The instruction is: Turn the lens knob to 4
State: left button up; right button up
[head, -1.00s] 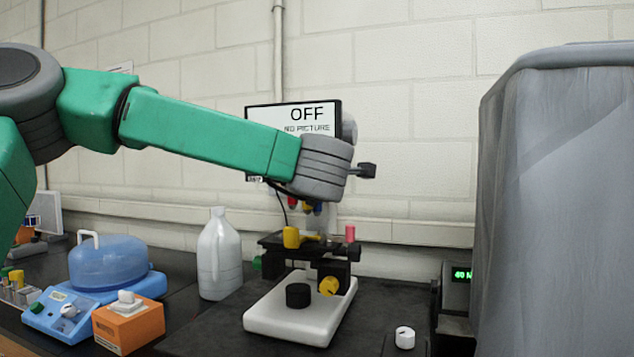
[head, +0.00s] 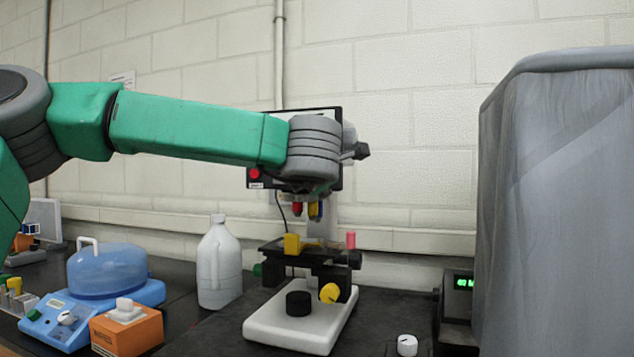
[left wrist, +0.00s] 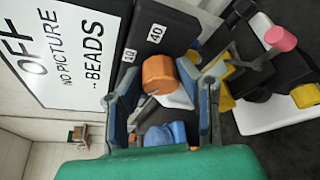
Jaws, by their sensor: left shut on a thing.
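The microscope (head: 325,255) stands on a white base, with red, blue and yellow lenses (head: 313,210) hanging under its head. My left wrist covers most of the head and my left gripper is hidden behind it in the head view. In the left wrist view my left gripper (left wrist: 162,92) has its blue-grey fingers on either side of an orange-brown part (left wrist: 158,74), which I take for the lens knob. It is shut on it. Number labels 10 and 40 (left wrist: 143,45) show on the black housing beside it. I cannot read which number is set. My right gripper is not in view.
A screen (left wrist: 65,50) reading OFF, NO PICTURE stands close behind the wrist. A white jug (head: 219,265), a blue domed device (head: 107,272) and an orange box (head: 126,332) stand left. A grey covered object (head: 560,200) fills the right.

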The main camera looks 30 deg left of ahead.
pick_arm(q)
jog(key=shift+f, duration=0.35)
jog(key=o, duration=1.1)
jog(key=shift+a+r, duration=0.1)
jog(key=shift+a, duration=0.1)
jog(key=v, duration=1.2)
jog(key=shift+w, duration=0.1)
